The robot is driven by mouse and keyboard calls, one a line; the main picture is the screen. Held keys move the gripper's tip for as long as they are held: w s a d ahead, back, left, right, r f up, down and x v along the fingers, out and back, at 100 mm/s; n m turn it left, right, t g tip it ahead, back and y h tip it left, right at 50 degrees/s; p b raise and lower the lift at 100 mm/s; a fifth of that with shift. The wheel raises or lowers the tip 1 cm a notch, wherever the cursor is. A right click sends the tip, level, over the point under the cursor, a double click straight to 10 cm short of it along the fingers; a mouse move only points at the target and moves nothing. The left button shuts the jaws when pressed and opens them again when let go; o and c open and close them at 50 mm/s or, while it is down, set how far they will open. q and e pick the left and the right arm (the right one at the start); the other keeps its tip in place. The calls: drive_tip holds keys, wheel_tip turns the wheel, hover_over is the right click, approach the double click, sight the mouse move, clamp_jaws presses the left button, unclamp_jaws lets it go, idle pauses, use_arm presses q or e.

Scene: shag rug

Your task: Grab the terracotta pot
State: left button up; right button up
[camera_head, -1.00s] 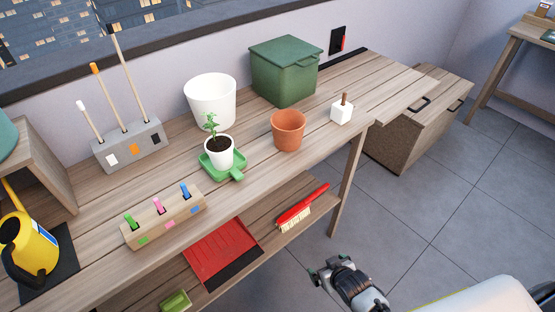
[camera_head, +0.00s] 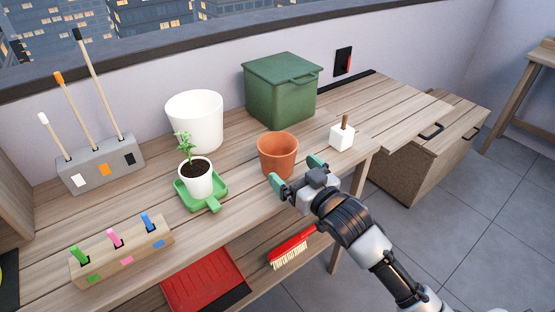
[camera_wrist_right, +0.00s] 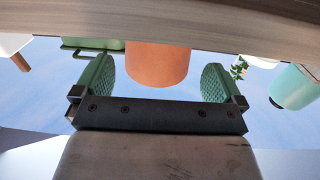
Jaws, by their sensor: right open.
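The terracotta pot (camera_head: 277,153) stands upright and looks empty on the wooden table, right of the potted seedling. My right gripper (camera_head: 301,176) is open at the table's front edge, just in front of and to the right of the pot. In the right wrist view the pot (camera_wrist_right: 158,64) shows ahead between the two green fingers of the gripper (camera_wrist_right: 158,82). The fingers look apart from the pot's wall. My left gripper is not in view.
A seedling in a white pot (camera_head: 197,181) stands on a green tray (camera_head: 213,204) left of the pot. A white block with a brown handle (camera_head: 341,136) is to the right. A green bin (camera_head: 280,92) and a large white pot (camera_head: 195,120) stand behind.

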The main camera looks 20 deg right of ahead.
sight(268, 145)
drive_tip(key=x, duration=0.6)
drive_tip(key=shift+w, duration=0.25)
drive_tip(key=shift+c, duration=0.2)
drive_tip(key=c, duration=0.5)
drive_tip(key=shift+r, duration=0.1)
drive_tip(key=shift+c, duration=0.5)
drive_tip(key=shift+r, duration=0.1)
